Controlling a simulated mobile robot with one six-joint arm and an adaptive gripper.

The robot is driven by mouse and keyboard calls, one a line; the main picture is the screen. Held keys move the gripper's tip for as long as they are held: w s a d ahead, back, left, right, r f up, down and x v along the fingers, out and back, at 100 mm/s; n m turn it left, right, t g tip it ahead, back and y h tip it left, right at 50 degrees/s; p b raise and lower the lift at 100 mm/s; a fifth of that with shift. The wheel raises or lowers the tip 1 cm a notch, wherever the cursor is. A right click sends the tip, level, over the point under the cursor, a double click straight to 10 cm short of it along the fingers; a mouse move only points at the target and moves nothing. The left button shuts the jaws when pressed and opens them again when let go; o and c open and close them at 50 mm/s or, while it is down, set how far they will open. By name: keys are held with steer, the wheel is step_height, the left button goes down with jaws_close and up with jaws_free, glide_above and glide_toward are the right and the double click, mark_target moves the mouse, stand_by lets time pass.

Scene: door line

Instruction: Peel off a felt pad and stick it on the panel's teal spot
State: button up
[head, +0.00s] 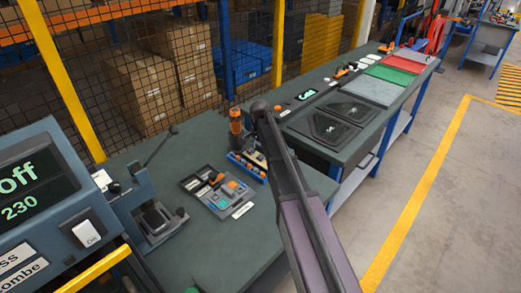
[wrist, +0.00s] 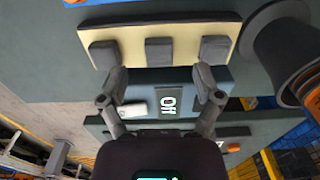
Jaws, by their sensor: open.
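A cream strip (wrist: 182,35) shows in the wrist view, with three dark grey square felt pads on it: left (wrist: 103,54), middle (wrist: 159,51) and right (wrist: 215,48). My gripper (wrist: 160,80) is open and empty, its fingertips just below the strip in the picture. The middle pad lies in line with the gap between the fingers; I cannot tell the height between them. My arm crosses that view, and I cannot make out the gripper or strip there.
A box with an OK display (wrist: 168,104) lies below the fingers in the wrist view, and a dark round holder (wrist: 270,45) stands at right. In the head view, a lever press (head: 150,205) stands left of the panel. Black trays (head: 345,110) lie further along.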

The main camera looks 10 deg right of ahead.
mark_target(260, 156)
steer(key=shift+f+b, duration=1.4)
steer(key=shift+f, duration=0.3)
jaws_close()
steer(key=shift+r, duration=0.2)
steer(key=shift+r+p, duration=2.95)
steer(key=shift+p, duration=0.25)
